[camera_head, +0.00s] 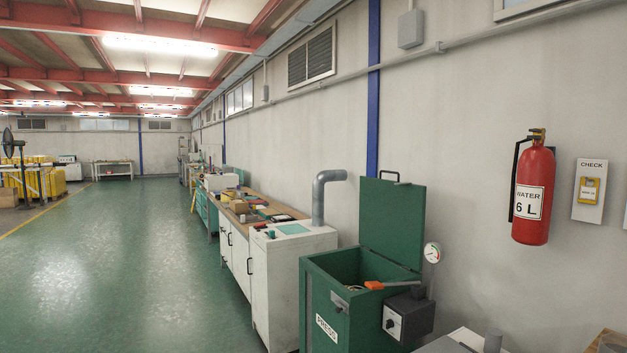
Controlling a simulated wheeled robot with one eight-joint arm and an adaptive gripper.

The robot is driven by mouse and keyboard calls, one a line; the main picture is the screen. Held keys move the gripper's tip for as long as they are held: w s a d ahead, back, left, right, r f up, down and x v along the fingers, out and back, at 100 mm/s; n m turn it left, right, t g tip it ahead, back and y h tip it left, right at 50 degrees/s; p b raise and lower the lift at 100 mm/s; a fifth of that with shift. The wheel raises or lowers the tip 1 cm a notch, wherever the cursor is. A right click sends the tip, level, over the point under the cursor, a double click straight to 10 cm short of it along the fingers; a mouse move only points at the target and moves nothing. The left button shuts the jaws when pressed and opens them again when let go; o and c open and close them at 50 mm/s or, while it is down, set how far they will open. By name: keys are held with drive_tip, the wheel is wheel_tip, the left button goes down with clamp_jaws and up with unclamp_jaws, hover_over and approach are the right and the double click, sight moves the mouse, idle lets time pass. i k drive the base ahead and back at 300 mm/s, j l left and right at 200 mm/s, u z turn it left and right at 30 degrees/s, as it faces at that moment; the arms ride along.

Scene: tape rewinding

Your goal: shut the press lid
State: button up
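The press (328,328) is a green box with a "PRESS" label, standing right of centre in the foreground. Its lid (392,218) is a green panel standing upright at the back of the box, so the press is open. A lever with an orange grip (374,285) lies across the right side of the opening. My gripper is not in view.
A grey box with a dial (393,323) and a round gauge (432,252) are on the press's right side. A white cabinet with a grey pipe (318,200) stands left of it. A red extinguisher (533,195) hangs on the wall. The green floor (130,270) at left is clear.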

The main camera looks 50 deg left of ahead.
sight(392, 213)
drive_tip(key=i+j+u, duration=0.1)
drive_tip(key=j+u, duration=0.25)
drive_tip(key=i+j+u, duration=0.15)
drive_tip(key=j+u, duration=0.25)
drive_tip(key=i+j+u, duration=0.2)
drive_tip(key=u, duration=0.15)
drive_tip(key=i+j+u, duration=0.1)
drive_tip(key=i+j, duration=0.5)
drive_tip(key=j, duration=0.15)
